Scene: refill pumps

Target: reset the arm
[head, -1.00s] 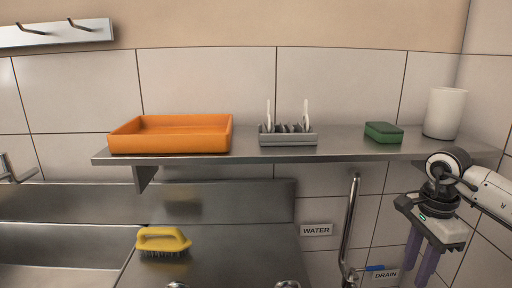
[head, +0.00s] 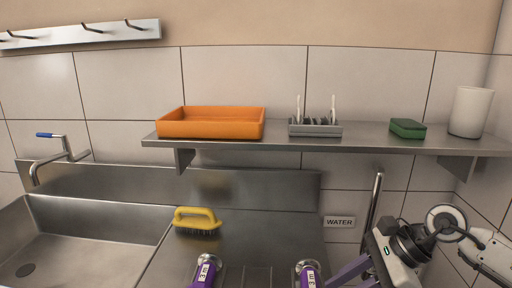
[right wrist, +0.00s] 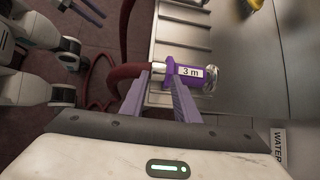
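My right gripper (head: 345,280) comes in at the lower right of the head view, tilted, its purple fingers pointing down-left. In the right wrist view its two fingers (right wrist: 155,80) are apart. A purple cylinder (right wrist: 187,71) labelled "3 m" with metal ends lies beyond the fingertips there; whether its end is between them I cannot tell. In the head view two purple-and-metal cylinders, one on the left (head: 206,272) and one on the right (head: 307,273), show at the bottom edge. Two purple prongs (right wrist: 88,10) at the wrist view's top left look like my left gripper, spread apart.
A steel shelf (head: 360,142) holds an orange tray (head: 210,132), a grey rack (head: 315,130), a green sponge (head: 408,128) and a white cup (head: 470,112). Below are a yellow brush (head: 196,218), a sink (head: 80,245), a tap (head: 60,160) and a vertical pipe (head: 372,215). A dark red hose (right wrist: 125,45) shows in the wrist view.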

